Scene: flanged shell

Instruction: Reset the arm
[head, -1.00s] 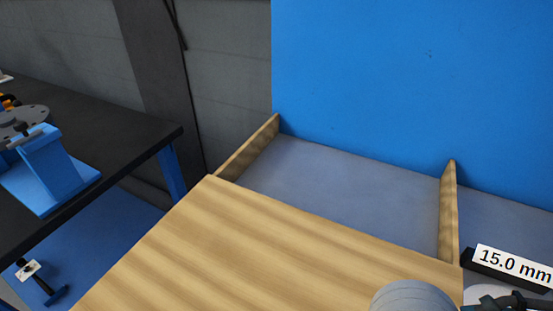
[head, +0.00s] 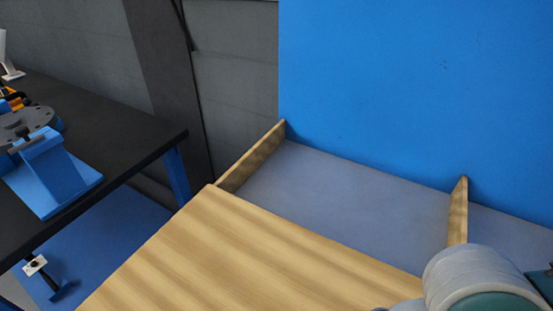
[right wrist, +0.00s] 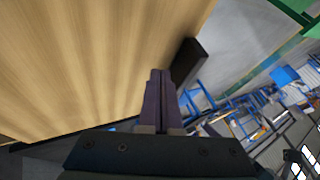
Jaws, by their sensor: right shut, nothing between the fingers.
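My right gripper (right wrist: 160,100) shows in the right wrist view with its two dark fingers together and nothing between them. It is over or near the edge of the wooden surface, which fills the left of that view; I cannot tell the gap. In the head view part of my right arm (head: 470,275) shows at the lower right, and its gripper is out of the picture there. My left gripper is in neither view.
A wooden worktop (head: 240,250) fills the lower middle, with a grey bay between wooden dividers (head: 457,210) behind it and a blue panel (head: 420,90) above. At left, a black table (head: 110,135) carries a blue fixture (head: 52,170) with a grey disc. The visible worktop is clear.

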